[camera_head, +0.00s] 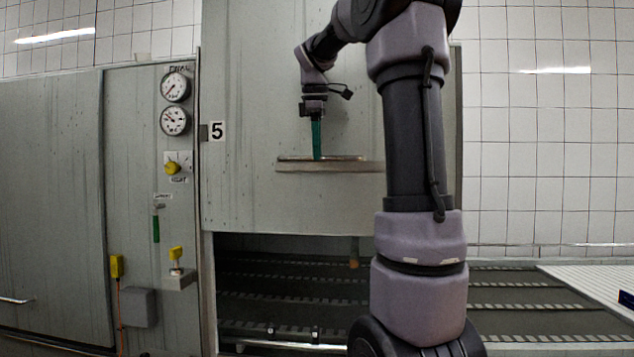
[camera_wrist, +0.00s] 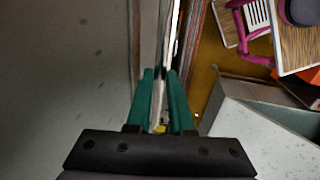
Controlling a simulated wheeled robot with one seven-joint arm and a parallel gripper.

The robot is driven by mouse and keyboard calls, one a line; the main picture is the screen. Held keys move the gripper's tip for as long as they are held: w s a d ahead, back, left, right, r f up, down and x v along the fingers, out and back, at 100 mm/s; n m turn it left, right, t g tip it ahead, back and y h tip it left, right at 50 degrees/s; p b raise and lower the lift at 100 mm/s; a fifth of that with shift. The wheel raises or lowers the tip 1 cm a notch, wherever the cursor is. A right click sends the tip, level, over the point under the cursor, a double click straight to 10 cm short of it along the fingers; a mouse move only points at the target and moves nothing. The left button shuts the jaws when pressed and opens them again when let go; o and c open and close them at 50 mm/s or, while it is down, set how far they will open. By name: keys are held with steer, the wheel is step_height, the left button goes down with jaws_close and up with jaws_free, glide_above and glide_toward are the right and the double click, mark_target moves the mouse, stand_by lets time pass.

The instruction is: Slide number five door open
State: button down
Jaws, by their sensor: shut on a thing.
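The number five door is a large grey, stained metal panel (camera_head: 250,90) with a black "5" on a white plate (camera_head: 217,131) at its left edge. Its lower edge hangs above a dark opening (camera_head: 290,285), so it stands raised there. A horizontal ledge-like handle (camera_head: 290,167) crosses its front; my arm hides its right end. My gripper (camera_head: 317,158) points down with green fingers at the handle. In the wrist view my gripper (camera_wrist: 161,75) has its fingers on both sides of a pale narrow bar, shut on the handle.
Left of the door is a control panel with gauges (camera_head: 175,87), a yellow knob (camera_head: 172,168) and a green-handled lever (camera_head: 156,227). Slatted dark racks show in the opening. The wrist view shows a pink-framed chair (camera_wrist: 245,18) and a grey bin-like box (camera_wrist: 265,115) at right.

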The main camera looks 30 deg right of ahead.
steer(key=shift+r, duration=2.5)
steer(key=c, duration=0.8)
jaws_free()
steer(key=shift+f, duration=0.1)
steer(key=r, duration=0.3)
steer(key=s+r, duration=0.1)
steer(key=r, duration=0.3)
steer(key=a+r, duration=0.1)
steer(key=r, duration=0.2)
steer(key=shift+s+a+r, duration=0.1)
steer(key=shift+s+r, duration=0.2)
steer(key=shift+s, duration=0.05)
